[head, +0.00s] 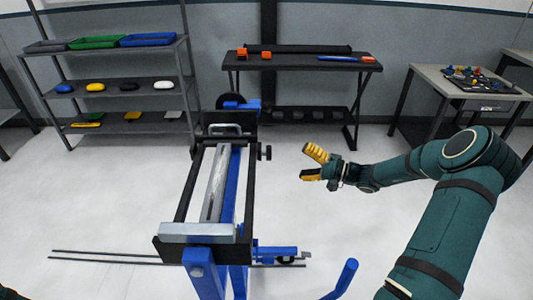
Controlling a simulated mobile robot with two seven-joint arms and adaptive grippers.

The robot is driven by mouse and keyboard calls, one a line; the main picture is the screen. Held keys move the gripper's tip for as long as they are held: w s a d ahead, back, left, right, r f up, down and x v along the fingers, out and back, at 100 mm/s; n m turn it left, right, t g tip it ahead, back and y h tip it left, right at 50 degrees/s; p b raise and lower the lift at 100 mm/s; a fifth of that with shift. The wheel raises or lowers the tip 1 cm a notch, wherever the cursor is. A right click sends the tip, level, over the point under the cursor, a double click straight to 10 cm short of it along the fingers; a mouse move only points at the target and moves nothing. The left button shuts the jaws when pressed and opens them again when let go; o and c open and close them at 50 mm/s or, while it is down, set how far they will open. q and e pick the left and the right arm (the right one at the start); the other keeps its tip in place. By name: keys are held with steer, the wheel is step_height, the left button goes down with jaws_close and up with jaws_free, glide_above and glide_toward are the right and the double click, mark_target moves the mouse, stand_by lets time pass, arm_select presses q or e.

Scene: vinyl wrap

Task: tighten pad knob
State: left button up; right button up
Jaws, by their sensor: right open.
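A black and blue stand (179,205) with a long frame is in the middle of the head view. A silvery roll or bar lies along the inside of the frame. A small black knob (265,152) sticks out from the far right side of the frame; I take it to be the pad knob, but cannot be sure. My right gripper (306,162), with yellow fingers, is open and empty. It is to the right of the knob, apart from it, with its fingers pointing left. My left gripper is not in view.
A shelf rack (118,84) with trays stands at the back left. A dark table (300,62) with orange items is behind the stand. A grey table (425,74) is at the right. Thin dark rods (110,258) lie low at the left. Much of the floor is clear.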

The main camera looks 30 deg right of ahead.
mark_target(269, 153)
steer(key=b+x, duration=0.1)
steer(key=x, duration=1.1)
steer(key=shift+b, duration=0.35)
steer(key=shift+s, duration=0.1)
steer(key=c, duration=1.2)
